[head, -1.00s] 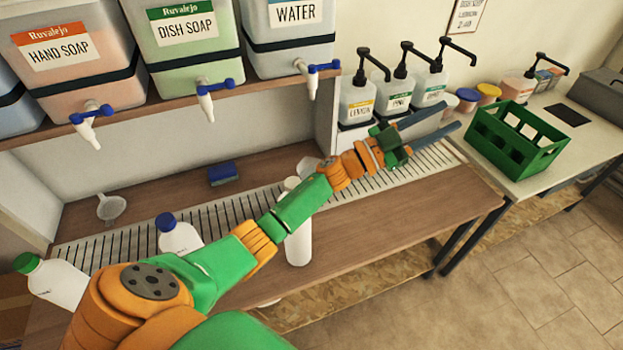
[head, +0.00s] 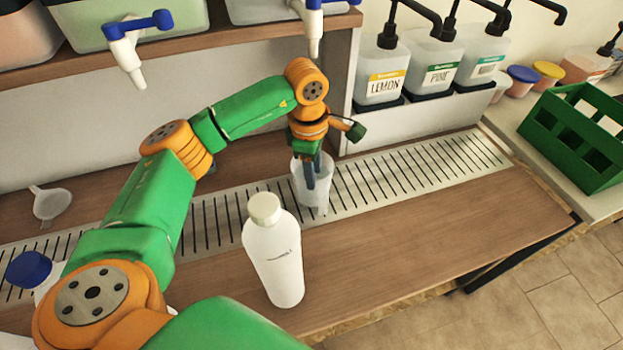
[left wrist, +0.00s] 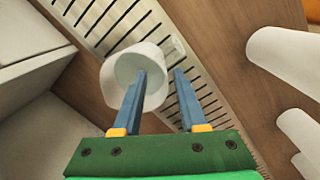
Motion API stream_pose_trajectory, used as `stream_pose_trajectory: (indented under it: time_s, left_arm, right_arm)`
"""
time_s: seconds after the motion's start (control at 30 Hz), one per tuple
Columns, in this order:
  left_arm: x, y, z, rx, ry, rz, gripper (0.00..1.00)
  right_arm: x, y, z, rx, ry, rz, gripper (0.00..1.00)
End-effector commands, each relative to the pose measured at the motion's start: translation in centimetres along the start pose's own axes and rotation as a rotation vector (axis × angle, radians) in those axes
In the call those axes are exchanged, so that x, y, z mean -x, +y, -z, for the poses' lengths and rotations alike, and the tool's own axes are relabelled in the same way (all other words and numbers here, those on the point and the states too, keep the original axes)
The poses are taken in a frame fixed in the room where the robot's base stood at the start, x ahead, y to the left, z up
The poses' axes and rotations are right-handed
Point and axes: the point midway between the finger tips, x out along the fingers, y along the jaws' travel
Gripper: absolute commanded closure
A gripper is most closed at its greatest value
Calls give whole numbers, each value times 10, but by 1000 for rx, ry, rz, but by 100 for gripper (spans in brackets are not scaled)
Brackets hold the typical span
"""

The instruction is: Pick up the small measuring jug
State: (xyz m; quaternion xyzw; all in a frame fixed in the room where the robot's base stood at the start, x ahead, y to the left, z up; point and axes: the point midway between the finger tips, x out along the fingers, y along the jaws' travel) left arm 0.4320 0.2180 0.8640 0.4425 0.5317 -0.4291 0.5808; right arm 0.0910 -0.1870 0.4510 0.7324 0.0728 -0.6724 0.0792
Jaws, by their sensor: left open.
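The small measuring jug (head: 299,188), translucent white, stands upright on the drip grating below the drum shelf. In the left wrist view the jug (left wrist: 122,68) shows from above, its handle towards the upper right. My left gripper (head: 316,184) points down at the jug with its blue fingers open. In the left wrist view one finger of my left gripper (left wrist: 160,73) overlaps the jug's mouth and the other is to the right of its wall, near the handle. I cannot tell how deep the fingers reach. My right gripper is not in view.
A white bottle with a pale cap (head: 273,255) stands close in front of the jug. A blue-capped bottle (head: 28,270) is partly behind my arm. A funnel (head: 50,204) lies at the left. Pump bottles (head: 381,75) stand behind right. The counter's right part (head: 450,225) is clear.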

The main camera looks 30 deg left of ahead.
Motion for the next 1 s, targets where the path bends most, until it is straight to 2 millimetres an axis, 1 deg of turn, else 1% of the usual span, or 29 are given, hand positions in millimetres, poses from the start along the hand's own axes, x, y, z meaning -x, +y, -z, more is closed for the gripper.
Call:
stream_pose_trajectory:
  time_s: [0.03,0.07,0.17,0.27,0.33,0.4,0.43,0.53,0.67,0.7,0.77,0.8,0.83,0.87,1.0]
  left_arm:
    - [-3,1,7,-19,29,-7,58]
    - [-5,1,9,-27,41,-7,58]
    - [-15,1,11,-32,48,-5,58]
    - [-32,0,10,-31,46,-3,58]
    - [-47,0,9,-31,45,-2,58]
    - [-61,0,10,-29,43,-4,58]
    - [-65,0,10,-29,43,-4,58]
    - [-71,1,10,-30,42,-8,58]
    - [-71,1,10,-30,41,-9,58]
    - [-71,1,10,-30,41,-9,61]
    - [-71,1,10,-29,40,-8,77]
    - [-71,1,10,-29,40,-8,88]
    - [-71,1,10,-29,40,-8,96]
    - [-71,1,10,-29,40,-8,100]
    - [-71,1,10,-29,40,-8,100]
  right_arm:
    - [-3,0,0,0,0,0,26]
    - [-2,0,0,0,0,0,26]
    - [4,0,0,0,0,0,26]
    - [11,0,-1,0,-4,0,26]
    - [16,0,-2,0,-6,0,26]
    - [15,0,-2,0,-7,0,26]
    - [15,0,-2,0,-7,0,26]
    - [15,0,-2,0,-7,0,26]
    - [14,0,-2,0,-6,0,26]
    - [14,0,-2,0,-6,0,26]
    - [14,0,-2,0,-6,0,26]
    - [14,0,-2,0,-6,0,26]
    - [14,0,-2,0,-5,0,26]
    - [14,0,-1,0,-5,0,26]
    - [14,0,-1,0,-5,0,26]
